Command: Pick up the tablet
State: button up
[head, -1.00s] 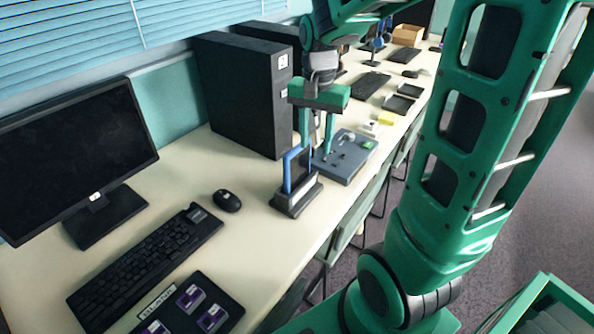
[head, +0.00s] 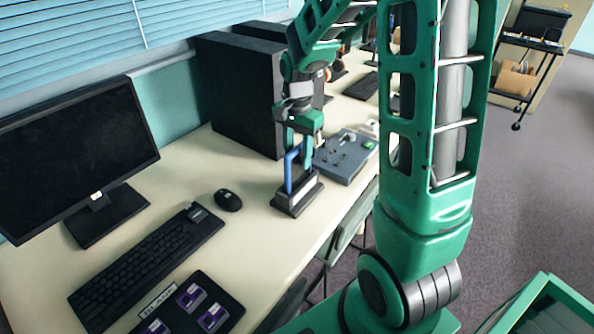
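The tablet (head: 289,172), with a blue edge, stands upright in a dark dock (head: 297,197) with a pale base on the desk. My gripper (head: 299,155) points down at the tablet's upper part from above. One green finger shows just right of the blue edge; the other finger is mostly hidden. The tablet's face is largely covered by the gripper. I cannot tell whether the fingers touch it.
A grey device with controls (head: 345,156) lies right of the dock. A black computer tower (head: 240,95) stands behind. A mouse (head: 228,200), keyboard (head: 145,265) and monitor (head: 75,150) are to the left. Bare desk lies in front of the dock.

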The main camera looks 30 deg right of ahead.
aim_at(298, 166)
notch_tip(298, 166, down, 4)
jog(key=shift+d+f, duration=0.1)
jog(key=shift+f, duration=0.15)
grip_shut()
